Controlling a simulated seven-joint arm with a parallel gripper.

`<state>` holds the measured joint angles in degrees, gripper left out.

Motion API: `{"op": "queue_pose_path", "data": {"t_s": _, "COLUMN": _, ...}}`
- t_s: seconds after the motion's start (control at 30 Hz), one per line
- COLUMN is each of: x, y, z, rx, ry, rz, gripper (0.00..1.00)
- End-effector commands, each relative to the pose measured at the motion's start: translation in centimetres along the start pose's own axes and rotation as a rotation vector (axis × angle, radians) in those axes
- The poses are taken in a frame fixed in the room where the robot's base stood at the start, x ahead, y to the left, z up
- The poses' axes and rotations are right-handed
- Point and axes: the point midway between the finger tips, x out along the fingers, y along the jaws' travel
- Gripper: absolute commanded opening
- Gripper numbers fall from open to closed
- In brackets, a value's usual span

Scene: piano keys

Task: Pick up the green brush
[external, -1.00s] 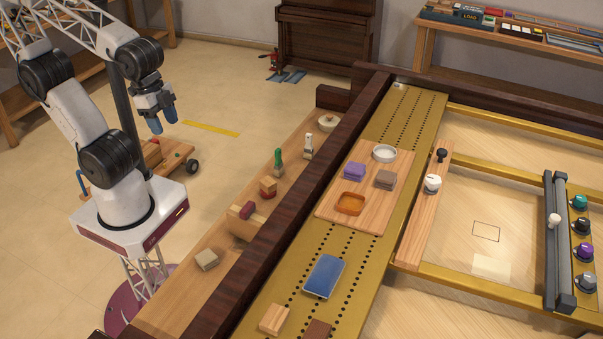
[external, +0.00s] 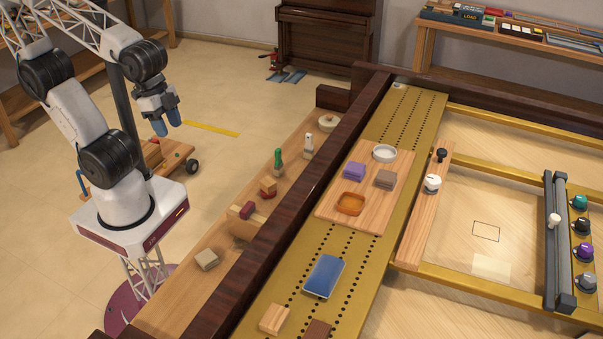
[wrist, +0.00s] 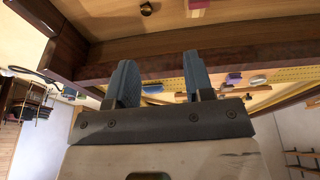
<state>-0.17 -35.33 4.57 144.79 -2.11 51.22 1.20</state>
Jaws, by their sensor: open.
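The green brush (external: 278,158) stands upright on the wooden shelf along the left side of the dark piano rail in the external view. My gripper (external: 168,125) is in the air left of the shelf, well apart from the brush. Its two blue fingers are spread and nothing is between them. In the wrist view my gripper (wrist: 157,78) shows open and empty against the dark rail. I cannot make out the green brush in the wrist view.
A beige block (external: 206,260) lies nearer the camera. The dark rail (external: 322,166) rises right of the shelf.

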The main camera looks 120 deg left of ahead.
Motion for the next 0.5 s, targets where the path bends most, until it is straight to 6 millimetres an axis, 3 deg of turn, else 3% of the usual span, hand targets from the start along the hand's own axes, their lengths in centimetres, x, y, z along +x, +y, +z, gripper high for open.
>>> {"op": "queue_pose_path", "data": {"t_s": 0.27, "x": 4.2, "y": -0.9, "z": -4.9, "rx": -0.122, "ry": 0.11, "rz": 0.054, "gripper": 0.48}}
{"op": "queue_pose_path", "data": {"t_s": 0.5, "x": 9.2, "y": -3.7, "z": -10.2, "rx": -0.299, "ry": 0.258, "rz": 0.071, "gripper": 0.48}}
